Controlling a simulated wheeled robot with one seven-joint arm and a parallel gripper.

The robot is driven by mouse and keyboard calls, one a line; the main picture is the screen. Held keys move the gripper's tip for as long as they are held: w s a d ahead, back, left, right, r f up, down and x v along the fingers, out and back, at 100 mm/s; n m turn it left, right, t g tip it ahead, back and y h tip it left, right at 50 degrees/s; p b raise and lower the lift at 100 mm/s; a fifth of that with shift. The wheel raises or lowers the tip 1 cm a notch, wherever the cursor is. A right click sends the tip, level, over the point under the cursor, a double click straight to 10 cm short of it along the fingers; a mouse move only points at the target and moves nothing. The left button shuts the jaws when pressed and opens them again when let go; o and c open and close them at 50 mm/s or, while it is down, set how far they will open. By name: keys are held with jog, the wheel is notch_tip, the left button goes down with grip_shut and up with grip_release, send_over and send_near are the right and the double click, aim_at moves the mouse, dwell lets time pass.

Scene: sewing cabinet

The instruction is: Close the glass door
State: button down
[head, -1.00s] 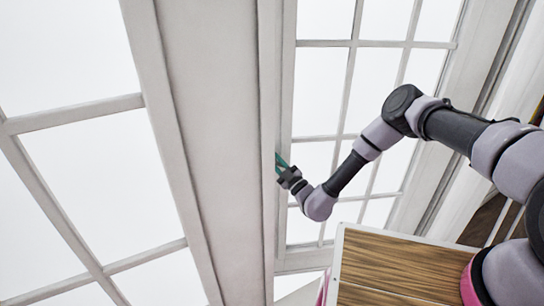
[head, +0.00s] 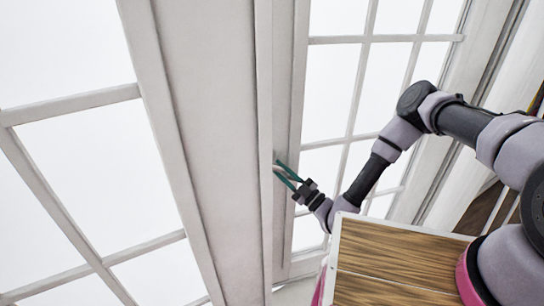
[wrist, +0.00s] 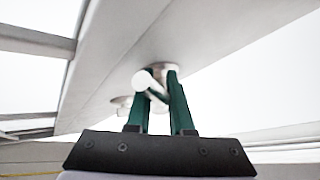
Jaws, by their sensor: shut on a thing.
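The glass door (head: 295,110) is white-framed with several panes and stands right of a wide white frame strip in the head view. My gripper (head: 283,170) has its green fingers at this door's left upright. In the wrist view my gripper (wrist: 159,82) is shut on a pale door handle (wrist: 143,80). The handle has a round base plate on the white upright (wrist: 200,45), and its rounded end shows at the left finger. The fingers hide part of the handle. In the head view the handle is too small to make out clearly.
Another white-framed glazed panel (head: 90,98) fills the left of the head view. A wood-topped cabinet (head: 400,262) with a pale edge stands at the lower right, close below my arm. A second pale fitting (wrist: 121,101) shows left of the fingers in the wrist view.

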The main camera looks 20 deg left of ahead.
jog(key=s+d+n+g+y, duration=0.1)
jog(key=s+d+g, duration=0.4)
jog(key=s+d, duration=0.8)
jog(key=shift+s+d+n, duration=0.25)
jog(key=shift+d+n, duration=0.45)
jog(key=shift+n, duration=0.1)
jog(key=shift+r, duration=0.1)
jog(key=c, duration=1.1)
grip_release()
jog(key=shift+s, duration=0.15)
